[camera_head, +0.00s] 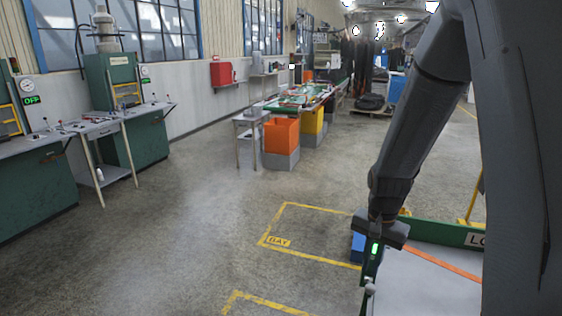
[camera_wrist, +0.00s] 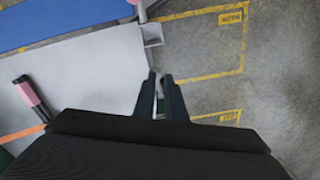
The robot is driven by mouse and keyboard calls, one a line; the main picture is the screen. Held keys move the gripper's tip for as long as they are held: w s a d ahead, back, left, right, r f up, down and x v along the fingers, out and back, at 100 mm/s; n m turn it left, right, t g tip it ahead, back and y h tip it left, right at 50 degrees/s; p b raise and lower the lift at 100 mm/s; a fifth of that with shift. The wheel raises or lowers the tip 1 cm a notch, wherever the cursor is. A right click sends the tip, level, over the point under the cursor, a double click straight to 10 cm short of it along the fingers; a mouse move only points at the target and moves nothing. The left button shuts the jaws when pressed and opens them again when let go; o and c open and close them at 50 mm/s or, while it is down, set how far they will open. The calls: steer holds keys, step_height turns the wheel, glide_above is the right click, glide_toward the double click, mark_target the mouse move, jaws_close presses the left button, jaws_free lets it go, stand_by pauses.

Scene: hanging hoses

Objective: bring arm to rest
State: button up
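My arm (camera_head: 420,120) reaches down from the upper right in the head view, its links bent and its lower end over the edge of a pale tabletop. My gripper (camera_head: 369,282) points downward there, with a small green light on its body. In the wrist view my gripper (camera_wrist: 160,74) has two dark fingers with a narrow gap between them. Nothing is seen held in the gap. Part of the pale table edge and floor shows behind the fingers.
The pale tabletop (camera_head: 425,288) has a green rim and an orange stripe. A pink-and-dark handle (camera_wrist: 33,97) lies on it. A blue surface (camera_wrist: 60,22) is at the upper left of the wrist view. Yellow-marked floor (camera_head: 310,235) left of my gripper is clear.

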steer(key=s+a+f+n+t+b, duration=0.1)
steer(key=s+a+n+b, duration=0.6)
steer(key=s, duration=0.3)
steer(key=shift+s+a+f+n+b, duration=0.15)
steer(key=shift+s+a+n+b, duration=0.1)
steer(key=shift+n+b, duration=0.4)
steer(key=shift+w, duration=0.1)
